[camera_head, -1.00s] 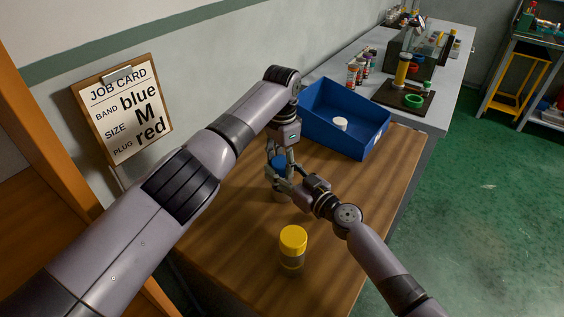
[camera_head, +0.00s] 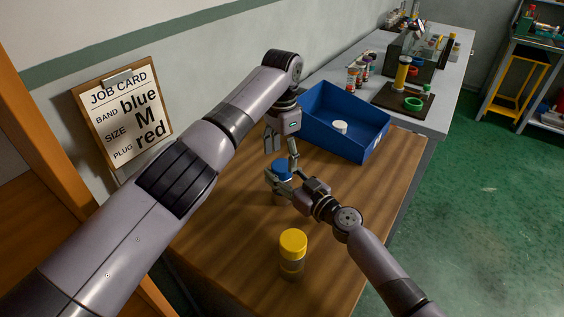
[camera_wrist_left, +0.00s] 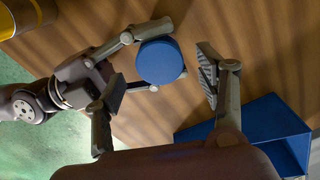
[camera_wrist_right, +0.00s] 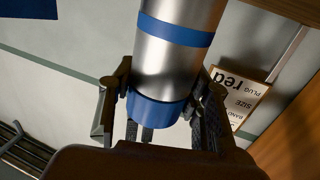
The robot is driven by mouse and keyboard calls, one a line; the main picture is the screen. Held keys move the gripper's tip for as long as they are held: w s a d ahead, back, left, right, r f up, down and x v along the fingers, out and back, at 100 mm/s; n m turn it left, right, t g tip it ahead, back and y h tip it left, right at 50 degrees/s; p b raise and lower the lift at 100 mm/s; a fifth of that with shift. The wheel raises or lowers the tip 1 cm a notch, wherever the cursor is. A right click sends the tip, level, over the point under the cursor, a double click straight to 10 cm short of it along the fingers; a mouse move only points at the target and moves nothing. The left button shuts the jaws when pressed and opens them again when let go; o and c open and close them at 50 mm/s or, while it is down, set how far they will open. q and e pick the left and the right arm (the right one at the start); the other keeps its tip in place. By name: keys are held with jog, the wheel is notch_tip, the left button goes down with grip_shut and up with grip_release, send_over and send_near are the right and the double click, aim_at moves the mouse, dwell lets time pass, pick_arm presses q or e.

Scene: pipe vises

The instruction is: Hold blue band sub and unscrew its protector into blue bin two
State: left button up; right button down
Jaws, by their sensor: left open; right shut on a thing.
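The blue band sub (camera_wrist_right: 172,60) is a silver cylinder with a blue band (camera_wrist_right: 176,30) and a blue protector (camera_wrist_right: 155,110) on one end. It stands upright on the wooden table, and its protector (camera_head: 282,168) faces up. My right gripper (camera_head: 280,176) is shut around the sub close below the protector. My left gripper (camera_head: 282,150) is open above the protector, its fingers apart and empty. In the left wrist view the round blue protector (camera_wrist_left: 160,62) lies between the spread fingers, not touched by them. The blue bin (camera_head: 345,120) stands behind with a white cap (camera_head: 340,127) inside.
A yellow-capped cylinder (camera_head: 292,252) stands on the table (camera_head: 225,225) in front of my grippers. A job card (camera_head: 124,115) hangs at the left. A grey bench (camera_head: 440,70) with bottles and a black tray (camera_head: 403,100) lies beyond the bin. The table's right side is clear.

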jog(key=c, duration=0.8)
grip_release()
jog(key=shift+o, duration=0.2)
